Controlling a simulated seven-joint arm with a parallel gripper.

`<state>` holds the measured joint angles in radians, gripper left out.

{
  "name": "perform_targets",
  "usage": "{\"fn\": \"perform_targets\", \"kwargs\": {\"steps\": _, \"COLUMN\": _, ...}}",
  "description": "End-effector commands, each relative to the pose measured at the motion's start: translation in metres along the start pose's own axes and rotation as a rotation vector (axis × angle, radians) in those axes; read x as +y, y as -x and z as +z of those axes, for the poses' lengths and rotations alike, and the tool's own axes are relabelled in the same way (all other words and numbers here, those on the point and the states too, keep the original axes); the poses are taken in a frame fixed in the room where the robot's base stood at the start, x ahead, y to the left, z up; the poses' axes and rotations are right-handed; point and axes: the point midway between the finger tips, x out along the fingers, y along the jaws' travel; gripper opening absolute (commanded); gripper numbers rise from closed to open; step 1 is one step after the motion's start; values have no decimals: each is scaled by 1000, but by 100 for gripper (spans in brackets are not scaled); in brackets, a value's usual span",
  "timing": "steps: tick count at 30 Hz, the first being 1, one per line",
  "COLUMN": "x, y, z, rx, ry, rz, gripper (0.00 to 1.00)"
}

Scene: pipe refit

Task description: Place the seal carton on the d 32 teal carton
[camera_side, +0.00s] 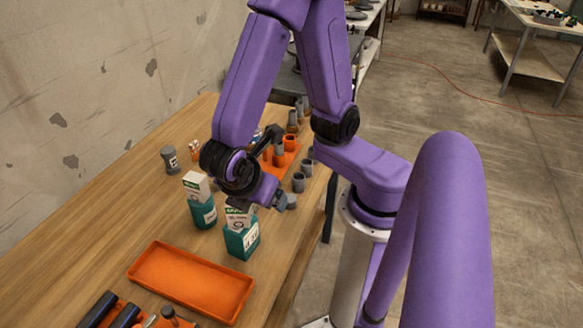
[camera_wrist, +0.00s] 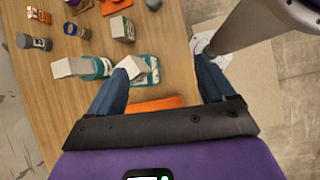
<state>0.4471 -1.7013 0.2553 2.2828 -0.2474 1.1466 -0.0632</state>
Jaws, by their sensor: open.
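Two teal cartons stand on the bench in the side view, one at left (camera_side: 203,213) and one nearer the front (camera_side: 241,243); I cannot read the label sizes clearly. A white carton with a green band (camera_side: 196,186) sits upright on the left one. A similar white carton (camera_side: 238,219) sits on the front one, slightly tilted. My gripper (camera_wrist: 163,66) is open, its blue fingers spread over the front pair. In the wrist view that white carton (camera_wrist: 131,67) is beside the left fingertip, and its teal carton (camera_wrist: 152,72) shows between the fingers. Contact with the fingers cannot be told.
An empty orange tray (camera_side: 190,282) lies in front of the cartons. Another green-and-grey carton (camera_wrist: 122,29) and a grey jar (camera_side: 170,159) stand farther back. Grey pipe pieces (camera_side: 299,182) line the bench's right edge. Dark-handled tools lie at the front left.

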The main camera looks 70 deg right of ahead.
Motion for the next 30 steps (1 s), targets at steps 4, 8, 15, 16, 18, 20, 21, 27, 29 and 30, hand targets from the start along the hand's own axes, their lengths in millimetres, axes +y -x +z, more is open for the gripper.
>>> {"fn": "perform_targets", "kwargs": {"steps": 4, "x": -14, "y": 7, "z": 27, "rx": 196, "ry": -132, "rz": -79, "gripper": 83}}
{"fn": "perform_targets", "kwargs": {"steps": 8, "x": -27, "y": 12, "z": 46, "rx": 353, "ry": -238, "rz": -139, "gripper": 83}}
{"fn": "perform_targets", "kwargs": {"steps": 15, "x": -43, "y": 21, "z": 65, "rx": 536, "ry": -359, "rz": -205, "gripper": 83}}
{"fn": "perform_targets", "kwargs": {"steps": 16, "x": -44, "y": 21, "z": 66, "rx": 546, "ry": -367, "rz": -208, "gripper": 83}}
{"fn": "perform_targets", "kwargs": {"steps": 18, "x": -46, "y": 22, "z": 67, "rx": 561, "ry": -376, "rz": -213, "gripper": 83}}
{"fn": "perform_targets", "kwargs": {"steps": 20, "x": -46, "y": 22, "z": 67, "rx": 566, "ry": -379, "rz": -215, "gripper": 83}}
{"fn": "perform_targets", "kwargs": {"steps": 21, "x": -46, "y": 22, "z": 67, "rx": 567, "ry": -380, "rz": -216, "gripper": 83}}
{"fn": "perform_targets", "kwargs": {"steps": 27, "x": -46, "y": 22, "z": 67, "rx": 565, "ry": -378, "rz": -215, "gripper": 83}}
{"fn": "perform_targets", "kwargs": {"steps": 29, "x": -46, "y": 22, "z": 67, "rx": 565, "ry": -378, "rz": -215, "gripper": 83}}
{"fn": "perform_targets", "kwargs": {"steps": 30, "x": -46, "y": 22, "z": 67, "rx": 564, "ry": -378, "rz": -215, "gripper": 83}}
